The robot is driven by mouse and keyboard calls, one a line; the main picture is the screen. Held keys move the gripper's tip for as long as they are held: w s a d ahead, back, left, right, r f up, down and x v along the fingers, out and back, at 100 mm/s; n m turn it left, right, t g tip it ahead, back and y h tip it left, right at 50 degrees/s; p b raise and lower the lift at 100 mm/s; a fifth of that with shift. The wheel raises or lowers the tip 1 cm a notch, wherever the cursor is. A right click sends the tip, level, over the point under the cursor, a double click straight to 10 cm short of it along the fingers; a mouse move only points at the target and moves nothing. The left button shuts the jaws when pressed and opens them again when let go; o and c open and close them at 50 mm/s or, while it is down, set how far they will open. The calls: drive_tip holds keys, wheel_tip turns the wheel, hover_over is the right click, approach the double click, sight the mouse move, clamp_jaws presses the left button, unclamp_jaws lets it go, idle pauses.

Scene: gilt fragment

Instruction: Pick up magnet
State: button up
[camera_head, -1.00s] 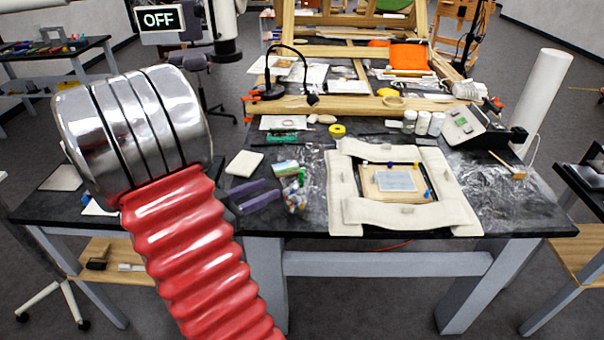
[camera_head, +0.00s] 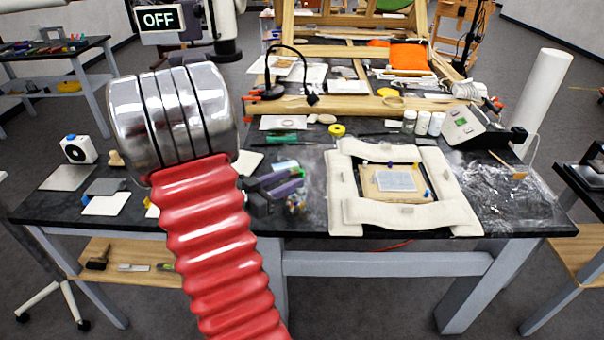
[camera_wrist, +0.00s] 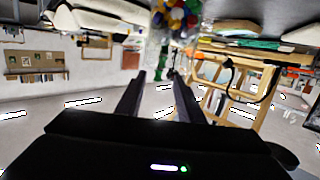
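Small coloured pieces, possibly magnets, show in a clear container (camera_head: 296,203) just right of my gripper. In the wrist view the clear container (camera_wrist: 176,22) with red, blue, yellow and green pieces is at the top, beyond the fingertips. Small blue and yellow pieces (camera_head: 427,194) also sit on the padded frame, too small to identify. My gripper (camera_head: 298,178) reaches right over the table, close to the container. In the wrist view its two dark fingers (camera_wrist: 160,80) are apart with nothing held between them. I cannot tell whether a finger touches the container.
A cream padded frame (camera_head: 352,216) lies right of the container. A yellow tape roll (camera_head: 337,130), white jars (camera_head: 422,123) and a grey device (camera_head: 473,127) stand behind. Flat plates (camera_head: 103,187) and a white fan-like device (camera_head: 79,150) are at the left. A wooden easel rises behind.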

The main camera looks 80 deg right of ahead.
sight(301, 170)
drive_tip(key=shift+r+x, duration=0.15)
drive_tip(key=shift+x, duration=1.15)
drive_tip(key=shift+r+x, duration=0.15)
drive_tip(key=shift+x, duration=1.15)
drive_tip(key=shift+s, duration=0.1)
drive_tip(key=shift+c, duration=0.4)
clamp_jaws()
